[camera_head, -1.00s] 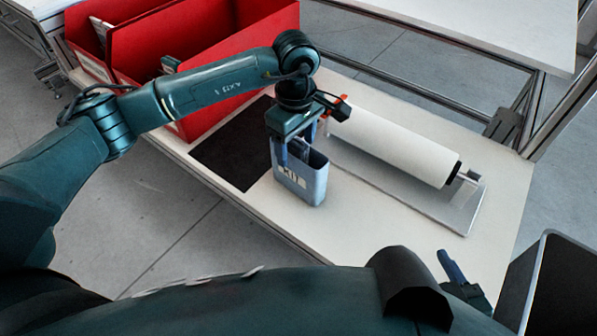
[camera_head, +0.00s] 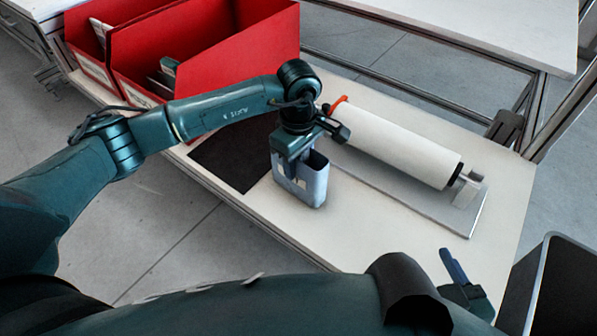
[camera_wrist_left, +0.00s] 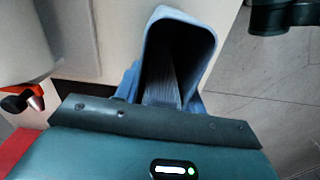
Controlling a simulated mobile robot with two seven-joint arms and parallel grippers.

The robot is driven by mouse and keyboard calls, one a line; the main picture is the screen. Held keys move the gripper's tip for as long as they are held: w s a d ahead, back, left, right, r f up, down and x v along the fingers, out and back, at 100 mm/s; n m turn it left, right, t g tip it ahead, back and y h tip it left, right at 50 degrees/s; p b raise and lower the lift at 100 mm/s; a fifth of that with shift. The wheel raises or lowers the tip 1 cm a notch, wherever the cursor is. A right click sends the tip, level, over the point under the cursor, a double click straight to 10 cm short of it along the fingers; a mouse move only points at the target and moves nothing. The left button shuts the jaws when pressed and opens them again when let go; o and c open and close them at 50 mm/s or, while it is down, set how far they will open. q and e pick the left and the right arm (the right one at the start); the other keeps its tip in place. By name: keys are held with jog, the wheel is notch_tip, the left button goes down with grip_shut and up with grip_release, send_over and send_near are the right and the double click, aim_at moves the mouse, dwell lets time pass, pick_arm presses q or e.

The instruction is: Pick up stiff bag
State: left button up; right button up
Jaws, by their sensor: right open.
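The stiff bag (camera_head: 316,188) is a blue-grey, open-topped, box-like holder standing upright on the white table. My left gripper (camera_head: 290,165) points down at the left side of its mouth, with its lower part overlapping the bag. In the left wrist view the bag's open mouth (camera_wrist_left: 178,60) faces the camera, with a dark inside, just beyond my gripper's body. My left fingertips are mostly hidden, so I cannot tell whether they are closed on the bag's wall. My right gripper (camera_head: 458,277) is open at the lower right, away from the bag, with one blue finger showing.
A white roll (camera_head: 400,145) on a metal holder lies right of the bag. A black mat (camera_head: 232,160) lies left of it. Red bins (camera_head: 215,55) stand at the back left. A dark bin (camera_head: 560,290) is at the lower right. Table surface in front of the roll is clear.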

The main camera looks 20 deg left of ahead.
pick_arm(q)
jog(key=c, duration=0.4)
